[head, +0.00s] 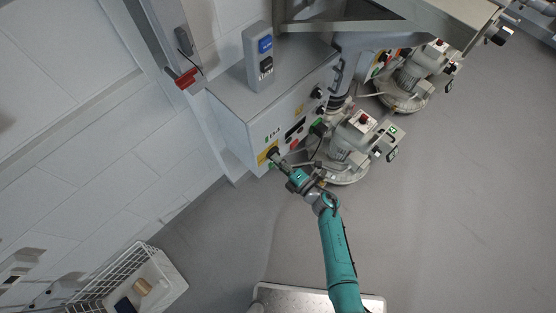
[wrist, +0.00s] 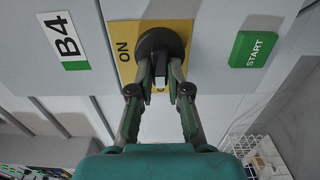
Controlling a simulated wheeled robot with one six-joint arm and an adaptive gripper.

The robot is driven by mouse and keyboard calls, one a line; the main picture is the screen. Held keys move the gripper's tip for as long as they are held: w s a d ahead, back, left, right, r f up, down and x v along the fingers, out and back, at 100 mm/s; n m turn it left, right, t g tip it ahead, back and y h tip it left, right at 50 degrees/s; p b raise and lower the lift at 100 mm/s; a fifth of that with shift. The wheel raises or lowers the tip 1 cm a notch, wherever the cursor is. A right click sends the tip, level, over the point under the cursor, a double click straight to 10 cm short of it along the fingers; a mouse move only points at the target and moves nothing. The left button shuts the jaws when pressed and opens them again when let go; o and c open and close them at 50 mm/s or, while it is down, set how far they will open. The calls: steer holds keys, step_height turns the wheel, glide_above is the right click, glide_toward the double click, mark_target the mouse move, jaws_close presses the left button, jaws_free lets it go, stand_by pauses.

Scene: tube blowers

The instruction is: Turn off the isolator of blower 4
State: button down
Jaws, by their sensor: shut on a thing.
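The isolator of blower 4 is a black rotary knob (wrist: 160,42) on a yellow plate (wrist: 124,30) marked ON. In the head view the knob (head: 271,152) is low on the front of the grey control box (head: 231,129). My gripper (wrist: 160,74) is shut on the knob, one finger on each side; it also shows in the head view (head: 278,158).
A green START button (wrist: 251,49) is right of the knob in the wrist view. A blower (head: 350,140) stands beside the box, another (head: 423,66) beyond it. A white wire basket (head: 104,284) is at lower left. The grey floor (head: 440,210) at right is clear.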

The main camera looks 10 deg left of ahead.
steer(key=c, duration=1.1)
jaws_free()
steer(key=shift+s+d, duration=0.1)
steer(key=v, duration=1.1)
steer(key=shift+s+d, duration=0.25)
steer(key=shift+d, duration=0.05)
steer(key=s+d+r+m+t+h, duration=0.1)
steer(key=s+d+r+m+h, duration=0.3)
steer(key=s+r+m, duration=0.4)
steer(key=s+d+r+m+t+h, duration=0.1)
steer(key=s+d+r+m+h, duration=0.4)
steer(key=s+r+m, duration=0.4)
steer(key=s+d+r+m+t+h, duration=0.1)
steer(key=s+d+r+m+h, duration=0.4)
steer(key=s+r+m, duration=0.4)
steer(key=shift+s+d+r+m+t, duration=0.15)
steer(key=shift+s+m, duration=0.5)
steer(key=shift+s, duration=0.7)
steer(key=shift+s+d+f+m+t, duration=0.1)
steer(key=shift+s+m+t, duration=0.15)
steer(key=shift+s+m, duration=0.8)
